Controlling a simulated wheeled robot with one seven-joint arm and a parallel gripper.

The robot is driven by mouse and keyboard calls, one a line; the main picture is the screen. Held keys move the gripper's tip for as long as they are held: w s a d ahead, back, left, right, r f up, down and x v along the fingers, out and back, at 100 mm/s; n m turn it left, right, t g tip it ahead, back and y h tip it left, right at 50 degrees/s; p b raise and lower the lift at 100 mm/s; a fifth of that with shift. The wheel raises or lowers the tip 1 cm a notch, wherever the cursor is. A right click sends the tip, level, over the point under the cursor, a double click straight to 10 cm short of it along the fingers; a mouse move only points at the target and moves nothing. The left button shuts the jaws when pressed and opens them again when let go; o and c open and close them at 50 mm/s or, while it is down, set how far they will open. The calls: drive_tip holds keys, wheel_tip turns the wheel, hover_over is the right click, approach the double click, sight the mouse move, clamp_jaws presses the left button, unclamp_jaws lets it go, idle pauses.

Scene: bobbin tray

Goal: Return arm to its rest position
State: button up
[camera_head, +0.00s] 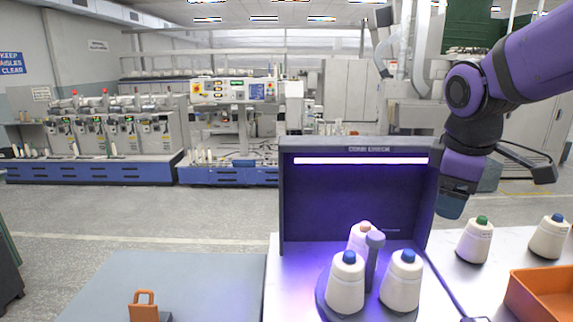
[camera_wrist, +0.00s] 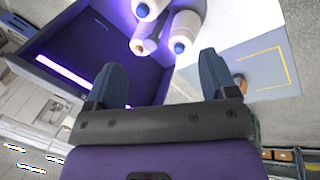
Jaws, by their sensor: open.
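My gripper (camera_head: 452,207) hangs to the right of the dark inspection booth (camera_head: 433,200) in the head view, above the white table. In the wrist view my gripper (camera_wrist: 161,75) has its two blue fingers wide apart with nothing between them. Three white bobbins stand on a round dark tray (camera_head: 322,300) in front of the booth. Two have blue caps, at left (camera_head: 345,285) and right (camera_head: 402,282); the one behind (camera_head: 361,236) has a pinkish-orange cap. The bobbins also show in the wrist view (camera_wrist: 186,30), beyond the fingertips.
A green-capped bobbin (camera_head: 475,242) and a blue-capped bobbin (camera_head: 549,238) stand on the table at right, near an orange bin (camera_head: 545,293). A grey post (camera_head: 374,262) rises from the round tray. A grey surface (camera_head: 180,285) at left holds a small orange-brown object (camera_head: 144,310).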

drive_tip(key=s+d+r+m+t+y, duration=0.1)
drive_tip(key=s+d+m+t, duration=0.1)
drive_tip(key=s+m, duration=0.8)
drive_tip(key=s, duration=0.3)
drive_tip(key=shift+s+d+m+y, duration=0.3)
drive_tip(key=shift+s+d+m, duration=0.05)
drive_tip(key=shift+s+m, duration=0.05)
drive_tip(key=shift+r, duration=0.15)
idle(1.0)
